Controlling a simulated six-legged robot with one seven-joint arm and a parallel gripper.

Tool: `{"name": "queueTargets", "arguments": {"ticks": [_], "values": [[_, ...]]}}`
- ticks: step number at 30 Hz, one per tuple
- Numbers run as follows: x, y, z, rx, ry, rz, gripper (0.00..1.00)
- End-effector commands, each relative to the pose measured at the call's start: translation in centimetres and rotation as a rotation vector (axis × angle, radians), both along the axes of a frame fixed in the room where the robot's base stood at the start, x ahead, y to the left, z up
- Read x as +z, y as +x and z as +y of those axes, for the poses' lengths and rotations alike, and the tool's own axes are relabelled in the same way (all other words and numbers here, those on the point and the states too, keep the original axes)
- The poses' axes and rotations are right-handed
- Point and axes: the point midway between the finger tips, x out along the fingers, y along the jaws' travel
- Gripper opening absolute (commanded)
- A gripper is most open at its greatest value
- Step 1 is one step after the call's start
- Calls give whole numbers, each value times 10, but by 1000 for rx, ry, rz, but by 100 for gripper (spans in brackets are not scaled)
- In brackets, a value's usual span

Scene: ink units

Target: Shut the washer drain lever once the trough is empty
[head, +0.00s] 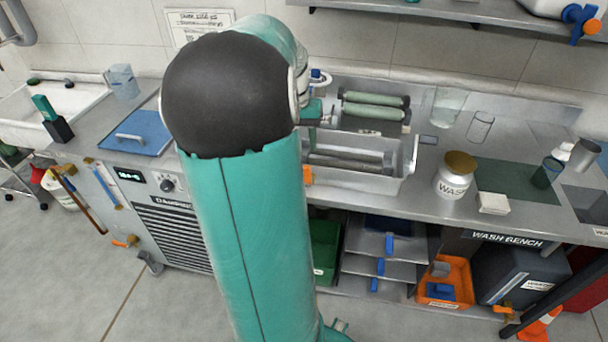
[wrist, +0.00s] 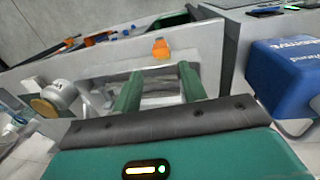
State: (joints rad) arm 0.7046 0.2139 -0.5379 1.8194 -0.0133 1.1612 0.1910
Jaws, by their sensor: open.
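The washer trough (head: 409,160) is a grey steel basin on the bench, with dark bars inside. I cannot tell whether liquid is in it. A small orange lever (head: 307,175) shows at the trough's front left corner, close beside my teal arm, which hides part of that side. In the wrist view an orange piece (wrist: 160,48), likely the same lever, stands beyond the fingertips. My gripper (wrist: 158,72) is open, its two green fingers apart with nothing held between them. In the head view my arm mostly hides the gripper.
A white WASH jar (head: 453,182) with a gold lid stands right of the trough. Clear beakers (head: 448,105) stand behind. A blue lid (head: 140,133) with a handle lies left. Another orange lever (head: 126,241) is low on the chiller front. Floor at front left is clear.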

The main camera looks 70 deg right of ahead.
Motion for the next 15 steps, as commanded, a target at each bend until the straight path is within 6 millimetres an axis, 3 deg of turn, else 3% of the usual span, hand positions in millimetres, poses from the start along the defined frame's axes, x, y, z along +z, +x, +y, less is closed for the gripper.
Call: {"name": "queueTargets", "arguments": {"ticks": [15], "values": [[-98, -12, -1, 1, 3, 1, 42]]}}
